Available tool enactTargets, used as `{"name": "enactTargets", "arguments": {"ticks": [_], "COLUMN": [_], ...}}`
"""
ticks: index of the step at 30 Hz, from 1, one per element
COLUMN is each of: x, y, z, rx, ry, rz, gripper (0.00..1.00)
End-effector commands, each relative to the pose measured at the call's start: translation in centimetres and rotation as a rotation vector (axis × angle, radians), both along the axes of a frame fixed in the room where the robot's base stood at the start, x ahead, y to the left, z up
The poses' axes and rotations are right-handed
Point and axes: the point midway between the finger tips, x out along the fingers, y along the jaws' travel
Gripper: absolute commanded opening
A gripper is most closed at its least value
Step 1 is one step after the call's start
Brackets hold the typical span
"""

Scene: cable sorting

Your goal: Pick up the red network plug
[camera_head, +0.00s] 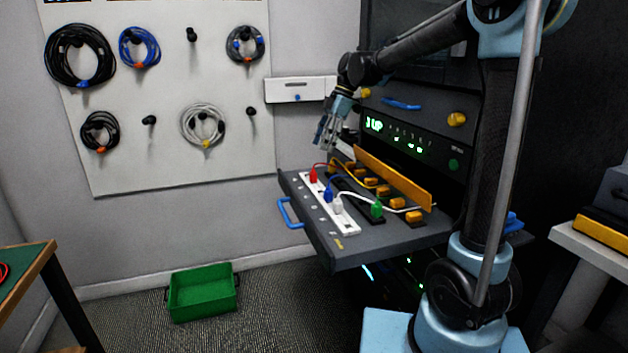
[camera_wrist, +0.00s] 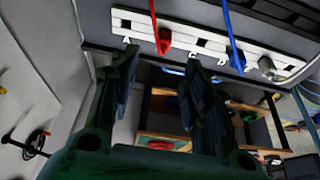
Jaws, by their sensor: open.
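The red network plug (camera_head: 313,176) stands at the far end of a white socket strip (camera_head: 348,222) on the dark pull-out shelf, with a red cable running from it. In the wrist view the red plug (camera_wrist: 164,43) shows near the top, beyond the fingertips and between their lines. My gripper (camera_head: 326,137) is above the shelf's far edge, a little above and to the right of the plug in the head view. Its two fingers (camera_wrist: 162,58) are apart with nothing between them.
A blue plug (camera_head: 328,195) and a white plug (camera_head: 338,206) stand close by in the same strip. A green plug (camera_head: 377,209) and several orange blocks (camera_head: 384,190) sit farther right, before an orange bar (camera_head: 392,178). A green bin (camera_head: 203,293) is on the floor.

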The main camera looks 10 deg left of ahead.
Motion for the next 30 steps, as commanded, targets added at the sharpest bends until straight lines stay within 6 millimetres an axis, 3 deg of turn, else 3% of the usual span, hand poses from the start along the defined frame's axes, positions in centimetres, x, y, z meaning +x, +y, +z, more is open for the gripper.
{"name": "enactTargets", "arguments": {"ticks": [9,17,30], "x": [-1.2,-1.5,-2.5], "y": [1.9,2.4,3.4], "z": [-4.8,-6.3,-10.7], "rx": [0.000,0.000,0.000], "ry": [0.000,-0.001,0.000], "rz": [0.004,0.004,0.003], "gripper": [0.43,0.43,0.43]}}
